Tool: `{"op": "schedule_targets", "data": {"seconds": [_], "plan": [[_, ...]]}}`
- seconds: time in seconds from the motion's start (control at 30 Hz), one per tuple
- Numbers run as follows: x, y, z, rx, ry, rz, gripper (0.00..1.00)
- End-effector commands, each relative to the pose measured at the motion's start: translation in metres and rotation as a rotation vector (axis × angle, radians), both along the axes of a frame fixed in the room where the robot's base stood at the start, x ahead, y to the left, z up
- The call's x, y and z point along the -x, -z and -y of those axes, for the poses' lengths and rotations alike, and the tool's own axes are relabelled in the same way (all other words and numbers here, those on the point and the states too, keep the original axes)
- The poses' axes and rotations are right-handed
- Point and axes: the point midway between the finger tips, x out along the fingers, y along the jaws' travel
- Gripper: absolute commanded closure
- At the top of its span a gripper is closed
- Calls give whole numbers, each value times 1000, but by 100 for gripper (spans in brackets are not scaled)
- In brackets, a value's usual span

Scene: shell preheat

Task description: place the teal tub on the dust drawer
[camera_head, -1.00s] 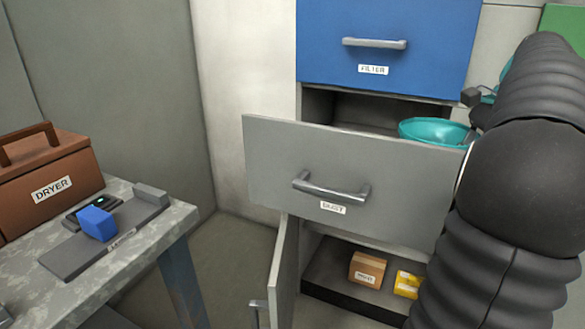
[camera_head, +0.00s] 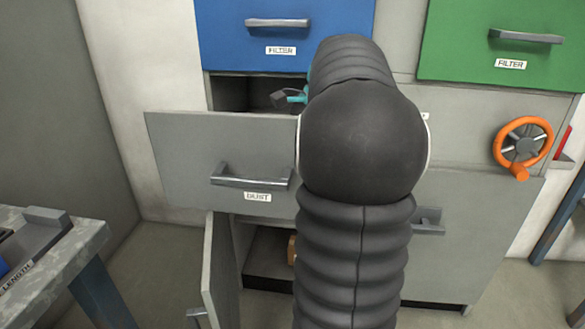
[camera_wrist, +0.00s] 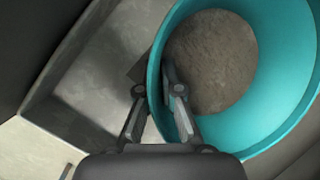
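The teal tub (camera_wrist: 281,82) fills the right of the wrist view, with a brownish-grey round area inside it. My gripper (camera_wrist: 154,70) has one finger outside and one inside its near wall, and appears shut on that wall. The pulled-out grey dust drawer (camera_head: 185,160) is left of centre in the head view. Its inside (camera_wrist: 85,85) shows beside and below the tub in the wrist view. I cannot tell whether the tub touches the drawer floor.
A blue filter drawer (camera_head: 240,45) is above, a green one (camera_head: 470,45) to the right. An orange wheel (camera_head: 523,146) is on the cabinet's right. A lower door (camera_head: 220,270) stands open below the dust drawer. A table (camera_head: 85,240) stands at left.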

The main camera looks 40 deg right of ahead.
Motion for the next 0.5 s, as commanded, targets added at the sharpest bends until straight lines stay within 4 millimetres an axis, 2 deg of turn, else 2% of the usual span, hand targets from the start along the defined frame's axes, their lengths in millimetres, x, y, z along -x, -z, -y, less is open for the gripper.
{"op": "schedule_targets", "data": {"seconds": [0.3,0.5], "plan": [[1,35,1,-1,3,-1,100],[1,40,1,0,2,0,100]]}}
